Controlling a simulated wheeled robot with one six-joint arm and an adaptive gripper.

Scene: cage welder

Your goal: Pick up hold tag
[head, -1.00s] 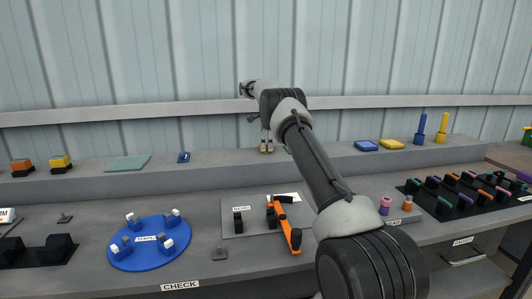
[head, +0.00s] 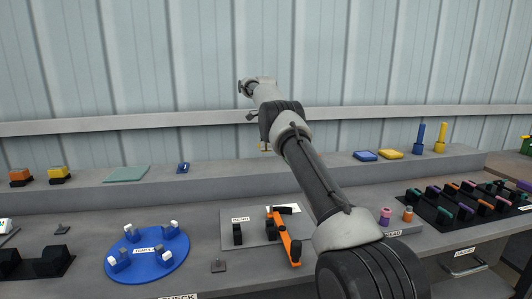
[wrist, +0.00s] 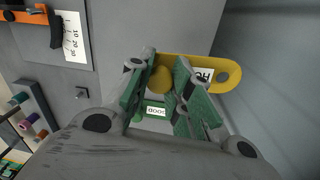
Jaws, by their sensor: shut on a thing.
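The hold tag is a yellow, rounded plate (wrist: 226,76) with a white label, partly covered, reading "HO". It shows in the wrist view with a round yellow knob (wrist: 160,79) at its left end. My gripper (wrist: 165,68) has its green-padded fingers on either side of the knob end and is shut on the tag. In the head view my arm hides most of the gripper, and only a small yellowish bit shows below the wrist. I cannot tell whether the tag touches the ledge.
A green tag with a "GOOD" label (wrist: 156,111) lies just beyond the fingers. The ribbed wall (head: 180,60) and its rail stand close behind the ledge.

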